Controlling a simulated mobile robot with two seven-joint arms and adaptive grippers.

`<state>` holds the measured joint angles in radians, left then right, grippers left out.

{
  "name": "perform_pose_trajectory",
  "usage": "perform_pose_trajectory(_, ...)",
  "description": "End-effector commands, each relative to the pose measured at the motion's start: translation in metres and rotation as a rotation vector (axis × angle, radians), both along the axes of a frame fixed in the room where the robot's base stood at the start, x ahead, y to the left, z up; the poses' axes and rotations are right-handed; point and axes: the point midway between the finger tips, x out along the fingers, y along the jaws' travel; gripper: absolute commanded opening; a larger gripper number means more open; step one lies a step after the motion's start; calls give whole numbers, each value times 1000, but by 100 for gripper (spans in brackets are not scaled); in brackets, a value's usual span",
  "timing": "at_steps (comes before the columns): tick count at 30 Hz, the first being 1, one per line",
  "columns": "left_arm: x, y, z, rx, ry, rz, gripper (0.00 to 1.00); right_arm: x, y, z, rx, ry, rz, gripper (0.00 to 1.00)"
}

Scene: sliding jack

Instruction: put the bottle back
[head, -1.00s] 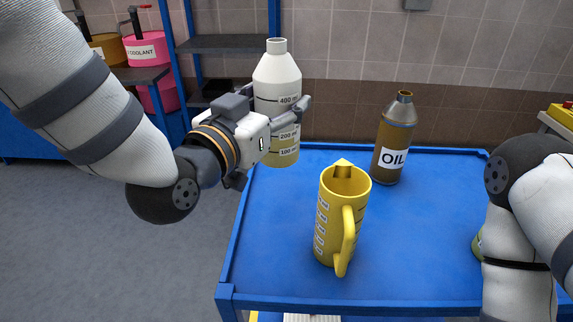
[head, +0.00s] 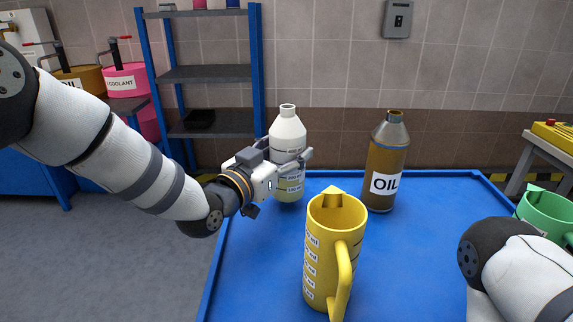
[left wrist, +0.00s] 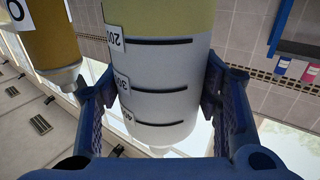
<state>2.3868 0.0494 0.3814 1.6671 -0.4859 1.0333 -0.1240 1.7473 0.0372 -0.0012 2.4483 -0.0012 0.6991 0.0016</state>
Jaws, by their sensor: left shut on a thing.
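The white bottle (head: 287,130) with volume marks and a pale yellow lower part stands upright at the back left of the blue tabletop (head: 420,250). My left gripper (head: 298,163) is shut around its middle from the left. In the left wrist view the bottle (left wrist: 160,85) fills the space between the two blue fingers (left wrist: 160,105). I cannot tell for certain whether its base touches the tabletop. My right arm shows at the lower right, but its gripper is out of view.
A yellow jug (head: 325,250) stands just in front of the bottle. A brown OIL bottle (head: 386,165) stands to the right of it. A green jug (head: 548,212) is at the right edge. A blue shelf rack (head: 205,75) is behind on the left.

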Motion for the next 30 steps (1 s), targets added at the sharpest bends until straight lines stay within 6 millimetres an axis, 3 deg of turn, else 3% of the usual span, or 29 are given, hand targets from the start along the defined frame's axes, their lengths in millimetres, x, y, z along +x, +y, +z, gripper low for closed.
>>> perform_pose_trajectory(1,-1,-1,-18,2,13,-2,12,-3,0,-3,-1,9,0,0)
perform_pose_trajectory(3,-2,-1,-27,2,10,-2,12,-4,0,-4,0,13,0,0)
perform_pose_trajectory(13,-2,0,-28,1,5,-2,12,-4,0,-4,0,14,1,0)
perform_pose_trajectory(14,-2,0,-29,2,7,-2,60,-4,0,-5,0,14,1,0)
perform_pose_trajectory(16,-2,0,-28,3,6,-2,76,-4,0,-4,0,13,1,0)
perform_pose_trajectory(27,-2,0,-24,2,5,-2,78,-3,0,-3,0,9,1,0)
perform_pose_trajectory(30,-13,7,-23,3,6,-1,78,0,0,0,0,0,1,0)
